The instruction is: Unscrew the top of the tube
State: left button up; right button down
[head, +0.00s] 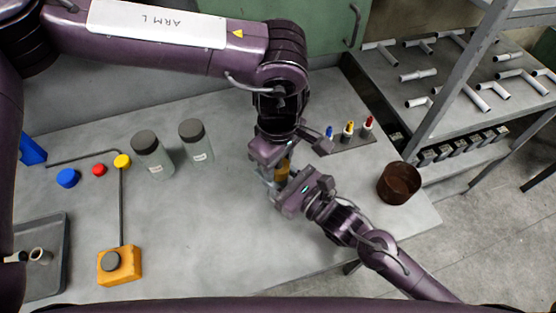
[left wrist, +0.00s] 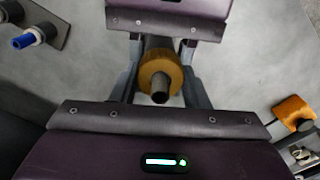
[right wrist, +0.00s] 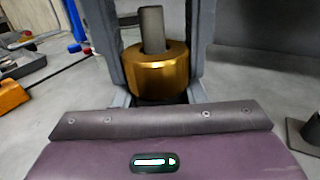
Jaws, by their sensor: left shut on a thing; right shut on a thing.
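The tube shows in the head view as a brass-coloured part (head: 282,171) between my two grippers. In the left wrist view its brass collar (left wrist: 161,68) and a dark grey end (left wrist: 160,88) sit between the fingers of my left gripper (left wrist: 160,84). In the right wrist view the collar (right wrist: 157,78) and a grey rod (right wrist: 152,30) rising from it stand between the fingers of my right gripper (right wrist: 155,65). Both grippers are shut on the tube, close together above the table. The fingers hide much of it, so the exact contact places cannot be told.
Two grey-lidded jars (head: 153,157) (head: 196,142) stand left on the table (head: 210,225). A rusty cup (head: 399,184) is at the right edge. Small coloured-tip bottles (head: 349,130) stand behind. An orange box (head: 119,265) and tray (head: 50,285) lie front left. Pipes lie on the shelf (head: 460,75).

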pick_arm(q)
jog(key=n, duration=1.3)
jog(key=shift+n, duration=0.4)
jog(key=n, duration=0.6)
jog(key=shift+r, duration=0.1)
jog(key=n, duration=0.6)
jog(key=shift+n, duration=0.4)
pick_arm(e)
jog(key=shift+r, duration=0.1)
pick_arm(q)
jog(key=n, duration=1.2)
jog(key=shift+n, duration=0.3)
jog(key=n, duration=0.6)
jog(key=shift+w, duration=0.1)
jog(key=n, duration=0.6)
jog(key=shift+n, duration=0.4)
jog(key=shift+r, duration=0.1)
